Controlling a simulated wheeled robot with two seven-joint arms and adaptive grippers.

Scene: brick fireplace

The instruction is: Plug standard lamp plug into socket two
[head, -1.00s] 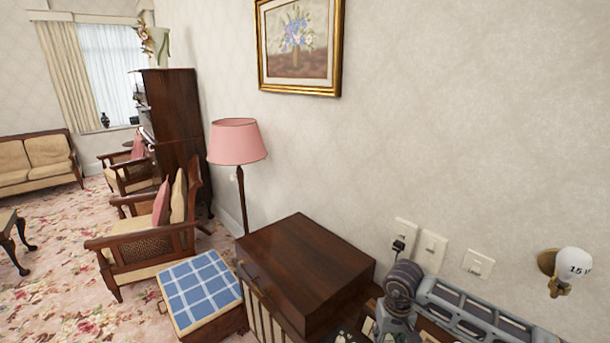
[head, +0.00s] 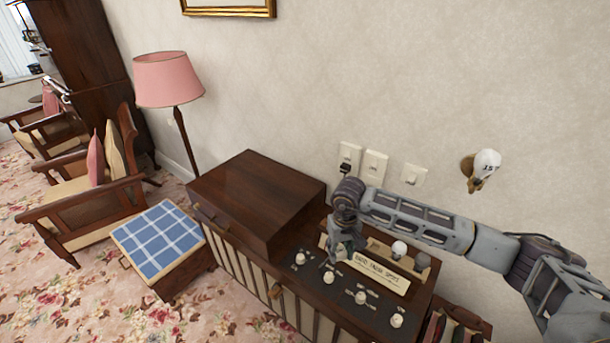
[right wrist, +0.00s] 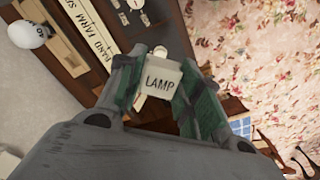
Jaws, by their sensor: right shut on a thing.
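My right gripper (head: 341,248) is low over the wooden cabinet's panel, in front of the wall plates. In the right wrist view its two fingers (right wrist: 166,98) are shut on a white plug (right wrist: 160,84) marked LAMP. The plug is hard to make out in the head view. On the wall, the left plate (head: 349,152) has a black plug in it, and a second plate (head: 375,168) stands just right of it. The standard lamp (head: 168,80) with a pink shade stands at the left by the wall. My left gripper is out of view.
The cabinet (head: 258,205) has a raised wooden box at its left and knobs on its panel. A white label strip (head: 379,272) and bulbs stand behind the knobs. A switch plate (head: 413,174) and a wall bulb (head: 487,163) are farther right. A blue checked stool (head: 157,238) stands left.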

